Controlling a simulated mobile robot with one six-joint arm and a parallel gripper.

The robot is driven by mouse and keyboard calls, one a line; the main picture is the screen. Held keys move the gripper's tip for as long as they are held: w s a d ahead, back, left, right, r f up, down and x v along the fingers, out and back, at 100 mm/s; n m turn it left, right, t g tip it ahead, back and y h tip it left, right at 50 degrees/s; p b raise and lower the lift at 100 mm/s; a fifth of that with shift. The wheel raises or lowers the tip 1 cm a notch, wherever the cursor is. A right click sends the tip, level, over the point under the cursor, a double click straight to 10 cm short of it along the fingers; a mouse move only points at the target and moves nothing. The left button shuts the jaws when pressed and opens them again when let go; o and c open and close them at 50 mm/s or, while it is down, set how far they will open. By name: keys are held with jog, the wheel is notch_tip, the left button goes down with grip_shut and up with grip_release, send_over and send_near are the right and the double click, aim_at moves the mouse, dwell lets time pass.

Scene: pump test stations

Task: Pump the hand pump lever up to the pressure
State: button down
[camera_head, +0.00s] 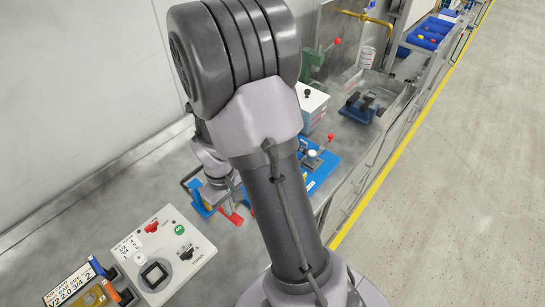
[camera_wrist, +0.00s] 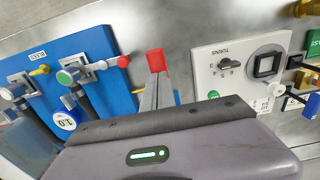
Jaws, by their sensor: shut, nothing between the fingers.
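A green device (camera_head: 312,64) with a lever ending in a red knob (camera_head: 337,41) stands at the back in the head view; it looks like the hand pump. My arm partly covers the view beside it. My gripper (camera_head: 222,205) is low over the near bench, well apart from this lever. In the wrist view, grey bars with a red end (camera_wrist: 155,62) rise from the dark edge of my gripper's body; they look like its fingers, shut and empty. No pressure reading is legible.
A blue panel (camera_wrist: 96,42) with small valves and levers is at left in the wrist view. A white control box (camera_wrist: 208,62) is at right, and also shows in the head view (camera_head: 128,247). The floor at right is clear.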

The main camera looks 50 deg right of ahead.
notch_tip(320, 180, up, 8)
jog(key=p, duration=0.5)
jog(key=shift+p, duration=0.3)
jog(key=shift+f, duration=0.1)
notch_tip(320, 180, up, 5)
jog(key=p, duration=0.4)
jog(key=s+a+m+t+y+b, duration=0.1)
jog(key=s+a+b, duration=0.4)
jog(key=b, duration=0.6)
jog(key=s+a+m+t+y+b, duration=0.1)
jog(key=s+a+m+t+b, duration=0.2)
jog(key=s+a+b, duration=0.3)
jog(key=a+t+b, duration=0.1)
jog(key=a+b, duration=0.2)
jog(key=b, duration=0.2)
jog(key=shift+s+a+r+m+t, duration=0.2)
jog(key=shift+a+r+m+t, duration=0.05)
jog(key=shift+r+m+t, duration=0.15)
